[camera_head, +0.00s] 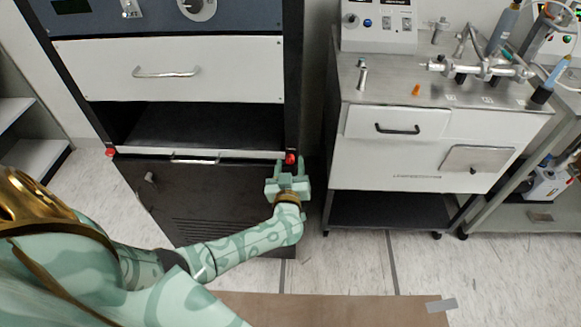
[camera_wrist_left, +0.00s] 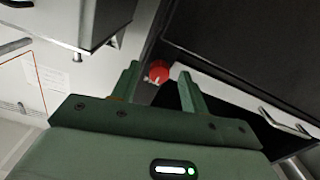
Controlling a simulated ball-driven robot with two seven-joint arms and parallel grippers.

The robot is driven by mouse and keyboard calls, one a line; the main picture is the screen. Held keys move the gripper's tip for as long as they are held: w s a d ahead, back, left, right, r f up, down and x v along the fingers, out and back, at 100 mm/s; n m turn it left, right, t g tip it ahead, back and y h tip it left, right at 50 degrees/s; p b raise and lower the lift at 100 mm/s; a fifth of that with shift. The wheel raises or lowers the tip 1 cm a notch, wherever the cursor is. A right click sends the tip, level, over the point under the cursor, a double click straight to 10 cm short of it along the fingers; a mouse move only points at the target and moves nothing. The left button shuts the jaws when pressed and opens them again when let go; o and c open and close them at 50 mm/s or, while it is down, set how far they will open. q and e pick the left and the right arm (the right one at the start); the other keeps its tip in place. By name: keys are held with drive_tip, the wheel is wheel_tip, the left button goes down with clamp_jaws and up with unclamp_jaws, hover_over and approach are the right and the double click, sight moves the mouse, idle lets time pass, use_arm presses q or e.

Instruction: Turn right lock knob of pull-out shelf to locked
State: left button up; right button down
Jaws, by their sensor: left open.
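The right lock knob (camera_head: 290,158) is small and red, at the right end of the pull-out shelf's front edge. In the left wrist view the red knob (camera_wrist_left: 159,71) shows between the two fingers, a little beyond their tips, with a small white mark. The pull-out shelf (camera_head: 235,156) has a pale front strip with a metal handle. My left gripper (camera_head: 288,166) is open at the knob, with its fingers on either side of it; I cannot tell whether they touch it. In the left wrist view the open fingers (camera_wrist_left: 158,82) hold nothing. My right gripper is not in view.
Another red knob (camera_head: 110,152) sits at the shelf's left end. A white drawer (camera_head: 170,70) is above, and a dark panel (camera_head: 190,205) below. A steel cart (camera_head: 430,130) stands to the right across a narrow gap. A brown mat (camera_head: 330,310) lies on the floor.

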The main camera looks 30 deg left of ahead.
use_arm(q)
clamp_jaws()
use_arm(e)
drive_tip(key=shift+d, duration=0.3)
